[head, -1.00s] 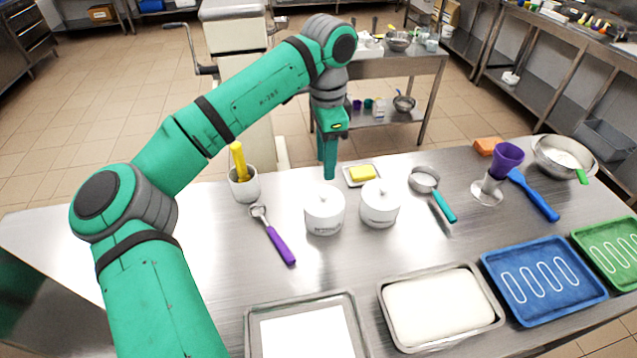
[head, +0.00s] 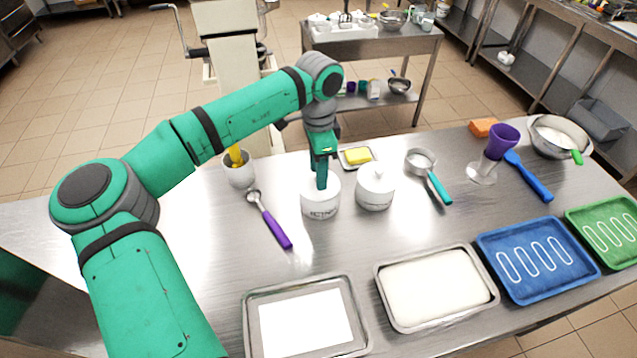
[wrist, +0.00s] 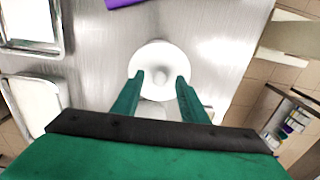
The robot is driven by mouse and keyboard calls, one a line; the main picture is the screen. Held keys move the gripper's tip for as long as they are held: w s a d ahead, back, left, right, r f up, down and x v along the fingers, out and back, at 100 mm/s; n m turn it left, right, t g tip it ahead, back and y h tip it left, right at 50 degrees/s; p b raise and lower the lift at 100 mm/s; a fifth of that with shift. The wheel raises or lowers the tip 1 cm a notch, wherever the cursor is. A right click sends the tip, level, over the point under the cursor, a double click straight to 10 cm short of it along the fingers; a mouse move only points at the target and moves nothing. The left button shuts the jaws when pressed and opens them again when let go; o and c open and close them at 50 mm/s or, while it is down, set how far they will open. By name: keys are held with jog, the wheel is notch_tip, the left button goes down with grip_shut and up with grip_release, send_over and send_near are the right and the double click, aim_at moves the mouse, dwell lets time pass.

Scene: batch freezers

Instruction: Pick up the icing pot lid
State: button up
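The icing pot (head: 320,207) is a white round pot on the steel table, with dark lettering on its front that looks like "ICING". Its white lid (head: 309,184) is on it, partly hidden by my fingers. In the wrist view the lid (wrist: 159,55) shows as a white disc with a round knob in the middle. My gripper (head: 321,184) points down over this pot. In the wrist view my gripper (wrist: 160,79) is open, one finger on each side of the knob, with gaps visible. I cannot tell how far the fingertips are above the lid.
A second white lidded pot (head: 375,190) stands close on the right. A butter dish (head: 358,157) is behind, a purple-handled scoop (head: 272,226) and a white pot with a yellow handle (head: 238,172) are left. Trays (head: 437,288) line the front edge.

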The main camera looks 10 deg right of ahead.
jog(key=shift+f, duration=0.3)
jog(key=shift+c, duration=0.6)
grip_shut()
